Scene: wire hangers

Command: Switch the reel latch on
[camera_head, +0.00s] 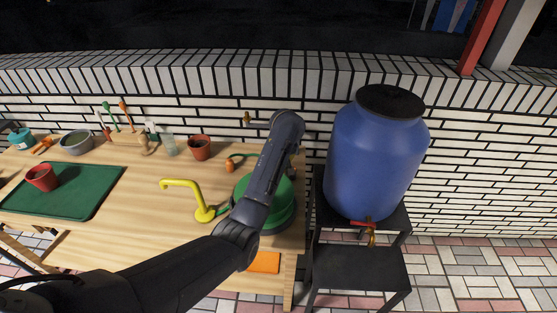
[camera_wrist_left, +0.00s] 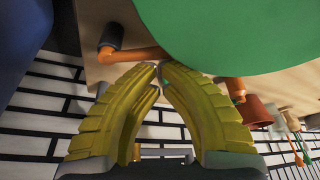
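The green hose reel (camera_head: 284,212) sits at the right end of the wooden table, partly hidden behind my left arm. In the left wrist view its large green disc (camera_wrist_left: 235,35) fills the top right. An orange bar with a dark grey end (camera_wrist_left: 112,36) juts out from beside the disc; I take it for the reel's latch or handle. My left gripper (camera_wrist_left: 160,67) has its yellow fingertips together, just below the orange bar. I cannot tell if they touch it, and I see nothing between them. In the head view the arm hides the fingers. My right gripper is out of view.
A blue barrel (camera_head: 375,155) stands on a black stand to the right. A yellow spout (camera_head: 190,185), an orange nozzle (camera_head: 230,166), a terracotta pot (camera_head: 200,148) and a green mat (camera_head: 75,190) are on the table (camera_head: 140,230). A white brick wall (camera_head: 470,150) is behind.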

